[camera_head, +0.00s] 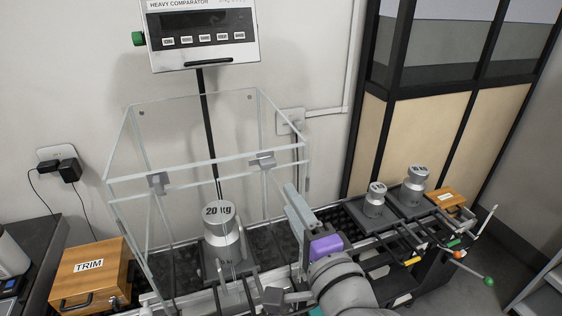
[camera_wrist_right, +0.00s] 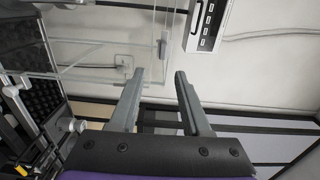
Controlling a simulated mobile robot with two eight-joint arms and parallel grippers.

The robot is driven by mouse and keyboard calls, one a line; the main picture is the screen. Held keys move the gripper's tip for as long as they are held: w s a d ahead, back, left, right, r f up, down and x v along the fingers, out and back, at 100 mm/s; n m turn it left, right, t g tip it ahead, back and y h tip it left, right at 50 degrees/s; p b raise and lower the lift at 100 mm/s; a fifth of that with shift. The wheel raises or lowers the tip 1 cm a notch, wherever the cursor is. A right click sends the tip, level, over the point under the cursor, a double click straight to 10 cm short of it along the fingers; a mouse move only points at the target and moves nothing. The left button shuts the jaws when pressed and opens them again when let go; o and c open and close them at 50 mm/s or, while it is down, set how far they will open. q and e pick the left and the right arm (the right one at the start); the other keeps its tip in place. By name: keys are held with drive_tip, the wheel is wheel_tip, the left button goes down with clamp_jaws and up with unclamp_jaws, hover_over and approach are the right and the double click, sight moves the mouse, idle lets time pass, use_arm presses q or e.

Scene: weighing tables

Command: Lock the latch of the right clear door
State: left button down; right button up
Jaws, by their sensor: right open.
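A clear box with pale edges stands around a steel 20 kg weight (camera_head: 221,235). Its right clear door (camera_head: 284,180) is hard to make out against the wall, and I cannot tell how far it is closed. A grey latch (camera_head: 262,161) sits on the upper front rail at the right; another grey latch (camera_head: 158,181) is at the left. My right gripper (camera_head: 291,199) is open, right of the weight and below the right latch. In the right wrist view its two fingers (camera_wrist_right: 159,76) are apart with nothing between them.
A comparator display (camera_head: 203,32) is above the box on a black post. Two smaller steel weights (camera_head: 375,200) (camera_head: 415,186) stand on the right. A wooden TRIM box (camera_head: 92,275) is at the lower left. A black-framed cabinet (camera_head: 450,90) stands at the back right.

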sight(269, 166)
drive_tip(key=x, duration=0.5)
drive_tip(key=p+x, duration=0.1)
drive_tip(key=x, duration=0.4)
drive_tip(key=shift+w+a+r, duration=0.25)
drive_tip(key=shift+w, duration=0.05)
clamp_jaws()
